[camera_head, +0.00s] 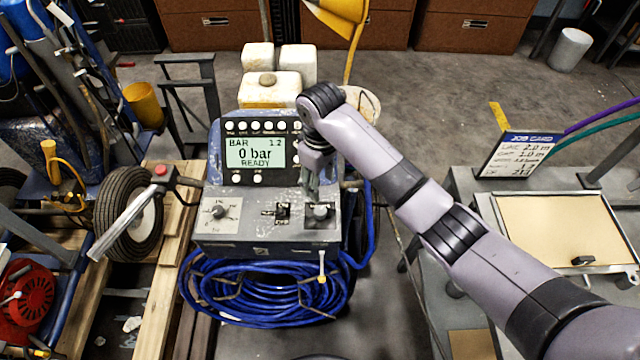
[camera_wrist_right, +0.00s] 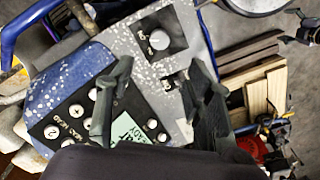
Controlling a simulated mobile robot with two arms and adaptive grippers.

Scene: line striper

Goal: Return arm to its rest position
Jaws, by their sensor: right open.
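My right arm (camera_head: 400,185) reaches in from the lower right over the line striper's control box (camera_head: 228,250). My right gripper (camera_head: 312,190) hangs in front of the display (camera_head: 252,153), just above the right-hand knob (camera_head: 320,213). In the right wrist view its two dark fingers (camera_wrist_right: 160,66) are spread with nothing between them. A round knob (camera_wrist_right: 159,40) shows beyond the fingertips there; I cannot tell whether a finger touches the panel. The display reads 0 bar, READY. My left gripper is not in view.
Coiled blue hose (camera_head: 265,292) hangs below the box. A handlebar (camera_head: 125,225) and wheel (camera_head: 125,205) are at left. White containers (camera_head: 270,88) stand behind. A metal table (camera_head: 470,185) at right carries a job card (camera_head: 519,155) and a tan-topped board (camera_head: 560,225). Open floor lies behind.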

